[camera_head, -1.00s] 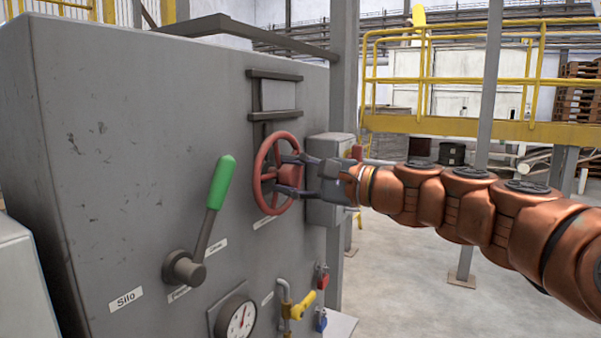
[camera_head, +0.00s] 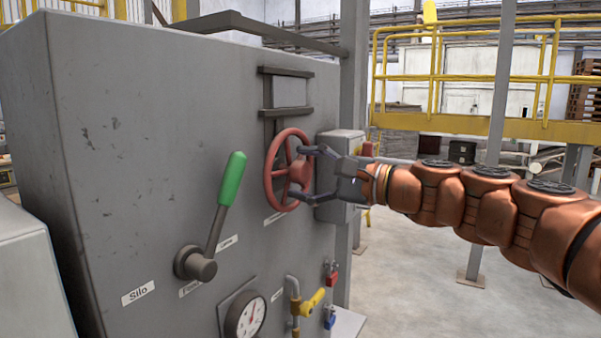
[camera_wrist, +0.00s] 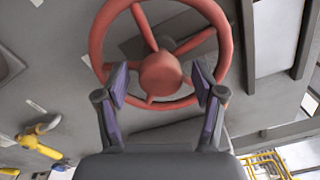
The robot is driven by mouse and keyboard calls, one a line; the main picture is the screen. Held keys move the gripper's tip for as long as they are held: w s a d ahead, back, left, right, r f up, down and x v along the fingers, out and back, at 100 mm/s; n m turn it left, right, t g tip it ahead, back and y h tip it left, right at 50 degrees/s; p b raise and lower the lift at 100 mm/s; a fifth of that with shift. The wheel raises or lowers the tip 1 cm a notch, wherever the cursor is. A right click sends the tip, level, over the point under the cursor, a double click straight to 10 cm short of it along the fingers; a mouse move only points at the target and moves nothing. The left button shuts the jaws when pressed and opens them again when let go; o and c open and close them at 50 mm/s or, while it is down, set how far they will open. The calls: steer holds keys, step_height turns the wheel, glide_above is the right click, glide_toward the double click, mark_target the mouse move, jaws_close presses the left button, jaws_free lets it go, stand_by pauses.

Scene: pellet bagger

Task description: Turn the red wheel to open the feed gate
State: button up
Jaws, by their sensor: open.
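The red wheel (camera_head: 287,170) is mounted on the front of the grey cabinet (camera_head: 150,110), below a small framed gate plate (camera_head: 288,92). In the wrist view the wheel's hub (camera_wrist: 160,75) lies ahead of my fingers, with its rim around it. My gripper (camera_head: 297,172) is open, at the right side of the wheel. In the wrist view my gripper (camera_wrist: 160,85) has its two fingers spread on either side of the hub, near the lower rim. I cannot tell whether the fingers touch the wheel.
A green-handled lever (camera_head: 231,180) sticks out left of the wheel. A gauge (camera_head: 245,315) and a yellow valve handle (camera_head: 312,302) are below. A grey box (camera_head: 338,150) is behind my gripper. Open floor (camera_head: 420,280) lies to the right.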

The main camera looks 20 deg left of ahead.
steer(key=s+d, duration=0.1)
steer(key=d, duration=1)
steer(key=s+d+f+n+g+h, duration=0.15)
steer(key=s+d+f+h, duration=0.25)
steer(key=s+f, duration=0.5)
steer(key=s+d+f+n+h, duration=0.3)
steer(key=s+f+h, duration=0.1)
steer(key=f, duration=0.8)
steer(key=s+d+f+h, duration=0.3)
steer(key=s+d+f, duration=0.2)
steer(key=d, duration=0.3)
steer(key=s+d+f+n+g+h+b, duration=0.1)
steer(key=s+d+f+h, duration=0.2)
steer(key=s+d+f, duration=0.2)
steer(key=s+d+f+g+h, duration=0.1)
steer(key=s+d+f+h, duration=0.3)
steer(key=d, duration=0.8)
step_height(320, 180, down, 4)
steer(key=shift+s+f, duration=0.15)
steer(key=shift+s, duration=0.85)
steer(key=shift+c, duration=0.4)
